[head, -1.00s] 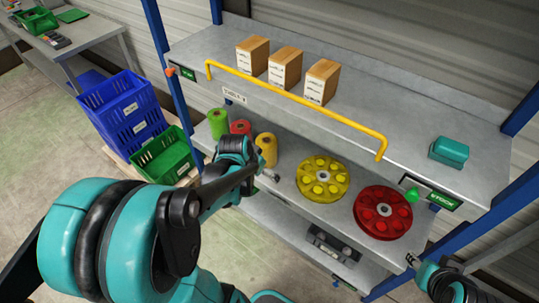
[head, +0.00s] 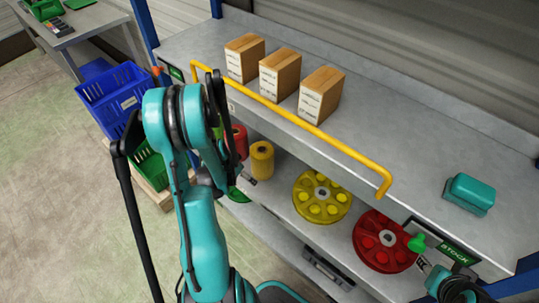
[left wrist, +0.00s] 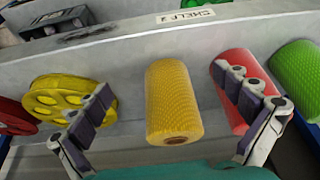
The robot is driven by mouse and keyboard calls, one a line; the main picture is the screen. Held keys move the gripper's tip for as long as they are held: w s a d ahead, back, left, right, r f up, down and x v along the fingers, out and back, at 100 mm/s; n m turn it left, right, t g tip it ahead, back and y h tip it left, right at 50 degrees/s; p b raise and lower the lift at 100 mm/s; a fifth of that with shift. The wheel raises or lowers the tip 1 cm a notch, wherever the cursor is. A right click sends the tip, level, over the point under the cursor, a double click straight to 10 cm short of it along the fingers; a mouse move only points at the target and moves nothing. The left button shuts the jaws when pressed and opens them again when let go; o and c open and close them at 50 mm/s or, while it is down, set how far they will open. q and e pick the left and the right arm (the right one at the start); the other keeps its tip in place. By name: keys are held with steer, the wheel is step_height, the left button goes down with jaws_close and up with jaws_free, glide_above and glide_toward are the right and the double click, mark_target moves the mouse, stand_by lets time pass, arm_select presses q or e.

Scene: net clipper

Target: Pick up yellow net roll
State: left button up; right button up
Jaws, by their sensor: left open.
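The yellow net roll (head: 262,160) stands upright on the middle shelf, beside the red roll (head: 238,142). In the left wrist view the yellow roll (left wrist: 173,100) is between the two spread fingers of my left gripper (left wrist: 167,92), with clear gaps at both sides; whether the fingers reach around it I cannot tell. The red roll (left wrist: 240,85) is close behind the right-hand finger. The green roll (left wrist: 298,68) is farther right. In the head view my left arm partly hides the rolls. My right gripper (head: 424,268) is at the lower right, small and partly seen, beside the red reel.
A yellow reel (head: 322,194) and a red reel (head: 386,240) lie on the same shelf, right of the roll. The upper shelf with its yellow rail (head: 290,116) overhangs the rolls. Blue crate (head: 112,92) and green crate (head: 151,166) stand at left.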

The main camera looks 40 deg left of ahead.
mark_target(254, 160)
arm_select(q)
steer(key=w+b, duration=0.1)
steer(key=w, duration=0.7)
steer(key=w+b, duration=0.1)
steer(key=w, duration=0.1)
steer(key=w+f+b, duration=0.1)
steer(key=w, duration=0.1)
steer(key=shift+w+d, duration=0.1)
steer(key=shift+w, duration=0.05)
steer(key=shift+f, duration=0.15)
steer(key=c, duration=1.4)
